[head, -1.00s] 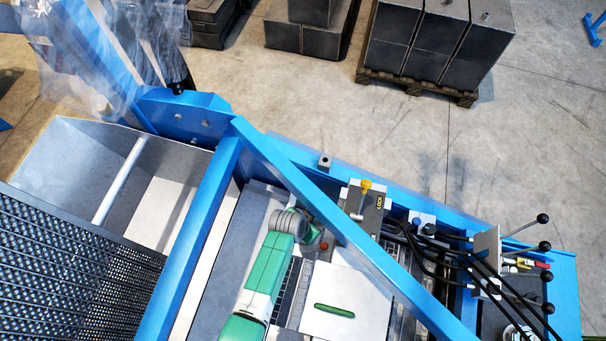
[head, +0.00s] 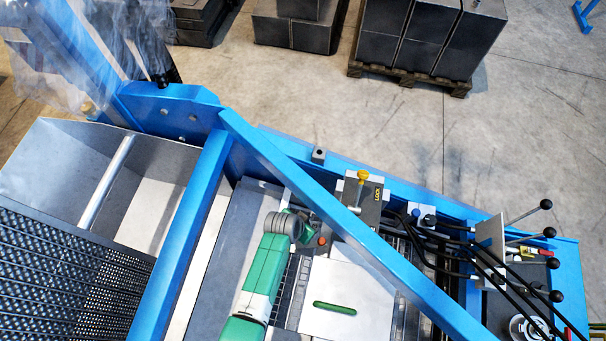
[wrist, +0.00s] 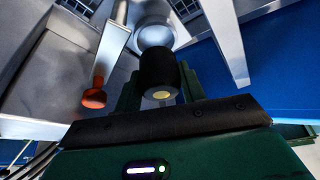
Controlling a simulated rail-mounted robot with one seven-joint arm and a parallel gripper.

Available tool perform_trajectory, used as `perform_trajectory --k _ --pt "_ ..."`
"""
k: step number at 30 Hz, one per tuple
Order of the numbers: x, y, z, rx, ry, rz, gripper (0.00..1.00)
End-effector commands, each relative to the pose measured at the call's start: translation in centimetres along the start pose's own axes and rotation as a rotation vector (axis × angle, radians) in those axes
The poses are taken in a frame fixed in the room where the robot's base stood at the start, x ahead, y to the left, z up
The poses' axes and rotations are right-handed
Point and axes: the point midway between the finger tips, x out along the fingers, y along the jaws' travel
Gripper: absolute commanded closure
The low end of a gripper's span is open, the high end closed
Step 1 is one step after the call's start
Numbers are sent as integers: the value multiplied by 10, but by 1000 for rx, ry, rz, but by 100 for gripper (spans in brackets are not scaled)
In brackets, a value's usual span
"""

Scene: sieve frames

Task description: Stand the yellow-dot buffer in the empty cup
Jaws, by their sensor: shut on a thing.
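In the wrist view, my gripper (wrist: 160,84) is shut on a black cylindrical buffer (wrist: 157,67). A pale yellow dot marks the buffer end that faces the camera. The green fingers stand on either side of it. Beyond the buffer is a round light-grey shape (wrist: 152,35); I cannot tell whether it is the empty cup or whether the buffer touches it. In the head view, my gripper is mostly hidden by my wrist and the blue diagonal beam, and the buffer cannot be made out.
An orange-red knob (wrist: 94,97) on a metal rod is left of the buffer; an orange knob also shows in the head view (head: 321,241). A blue beam (head: 330,215) crosses above the work area. A yellow knob (head: 362,175) and black hoses (head: 450,263) lie to the right.

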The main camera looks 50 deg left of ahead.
Motion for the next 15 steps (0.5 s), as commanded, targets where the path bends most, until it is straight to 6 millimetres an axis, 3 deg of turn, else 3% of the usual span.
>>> perform_trajectory --k 15 --pt "40 0 16 0 1 0 84"
